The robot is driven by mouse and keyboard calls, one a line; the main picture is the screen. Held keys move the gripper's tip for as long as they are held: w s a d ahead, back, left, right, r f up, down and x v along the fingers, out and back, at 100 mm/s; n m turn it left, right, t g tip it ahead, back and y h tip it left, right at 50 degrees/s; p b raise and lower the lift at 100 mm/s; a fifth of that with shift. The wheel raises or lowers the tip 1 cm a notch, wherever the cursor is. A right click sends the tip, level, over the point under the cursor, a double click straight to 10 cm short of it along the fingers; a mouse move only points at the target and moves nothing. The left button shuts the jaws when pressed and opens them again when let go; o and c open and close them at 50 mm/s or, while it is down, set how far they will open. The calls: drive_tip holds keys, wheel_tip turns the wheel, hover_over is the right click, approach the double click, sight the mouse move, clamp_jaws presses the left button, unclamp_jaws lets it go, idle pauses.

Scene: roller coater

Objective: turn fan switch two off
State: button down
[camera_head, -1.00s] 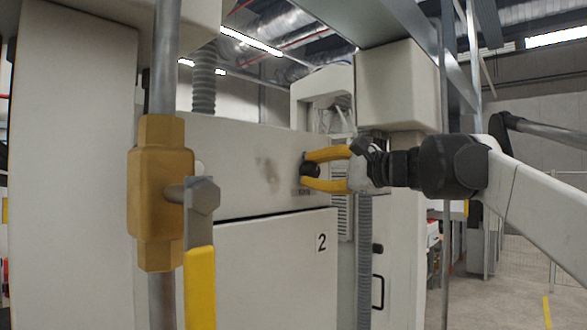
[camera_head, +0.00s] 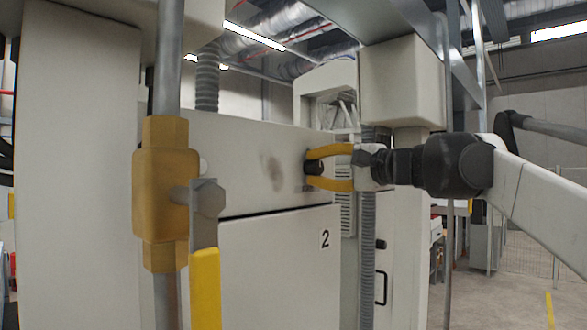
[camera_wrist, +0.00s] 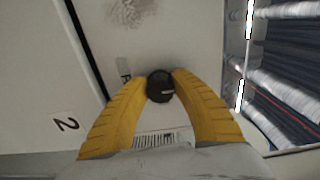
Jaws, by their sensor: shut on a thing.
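Fan switch two is a small round black knob (camera_wrist: 160,86) with a pale mark on its face, set on the upper panel of a light grey cabinet. In the head view the knob (camera_head: 313,168) sits at the panel's right end, between the fingertips. My gripper (camera_head: 315,168) has yellow fingers and reaches in from the right. In the wrist view my gripper (camera_wrist: 160,84) is shut on the knob, one finger touching each side. A label beside the knob is partly hidden by a finger.
A cabinet door (camera_head: 275,265) marked 2 is below the panel. A brass valve (camera_head: 165,190) with a yellow handle stands on a vertical pipe in the left foreground. A grey corrugated hose (camera_head: 366,250) hangs below my gripper. Open floor shows at the right.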

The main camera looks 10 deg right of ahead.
drive_tip(key=c, duration=1)
unclamp_jaws()
drive_tip(key=shift+w, duration=0.1)
drive_tip(key=shift+c, duration=0.2)
drive_tip(key=v, duration=1.2)
